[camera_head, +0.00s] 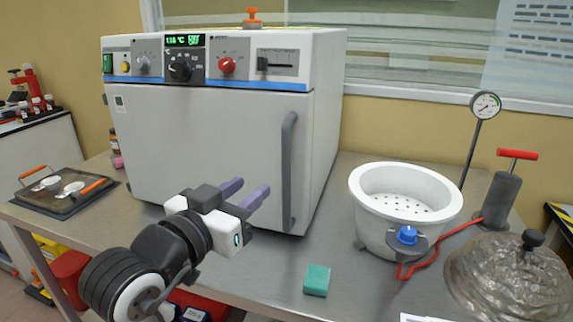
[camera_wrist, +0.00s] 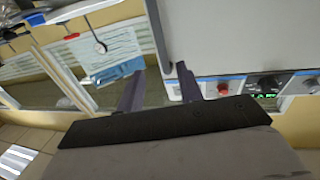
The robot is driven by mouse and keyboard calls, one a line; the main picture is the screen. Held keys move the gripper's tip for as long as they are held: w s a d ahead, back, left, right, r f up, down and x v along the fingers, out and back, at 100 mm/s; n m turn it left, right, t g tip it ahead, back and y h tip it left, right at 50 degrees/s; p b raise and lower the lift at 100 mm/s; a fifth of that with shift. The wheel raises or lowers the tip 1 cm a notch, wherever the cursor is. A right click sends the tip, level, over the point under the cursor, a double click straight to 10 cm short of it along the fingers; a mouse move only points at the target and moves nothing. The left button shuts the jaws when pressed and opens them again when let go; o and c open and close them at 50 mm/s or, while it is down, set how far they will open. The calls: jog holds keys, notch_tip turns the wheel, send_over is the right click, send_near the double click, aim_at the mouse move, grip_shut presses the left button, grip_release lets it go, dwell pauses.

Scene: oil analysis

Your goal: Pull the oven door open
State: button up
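The oven (camera_head: 225,110) is a white box on the steel bench, with a control panel and a lit green display on top. Its light grey door (camera_head: 190,140) looks shut, flush with the body. A dark grey vertical bar handle (camera_head: 288,172) runs along the door's right side. My gripper (camera_head: 252,188) is in front of the lower door, left of the handle in the picture. Its two purple fingers are apart with nothing between them. The wrist view also shows the spread fingers (camera_wrist: 162,84) and the door (camera_wrist: 215,35), turned in the picture.
A white perforated pot (camera_head: 405,205) with a blue knob, a pressure gauge (camera_head: 486,105) and a crumpled metal lid (camera_head: 510,280) stand right of the oven. A green sponge (camera_head: 317,280) lies near the bench front. A dark tray (camera_head: 65,193) is at the left.

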aim_at(284, 160)
jog(key=p+x, duration=1)
jog(key=x, duration=0.3)
jog(key=shift+w, duration=0.35)
jog(key=shift+c, duration=0.2)
grip_shut()
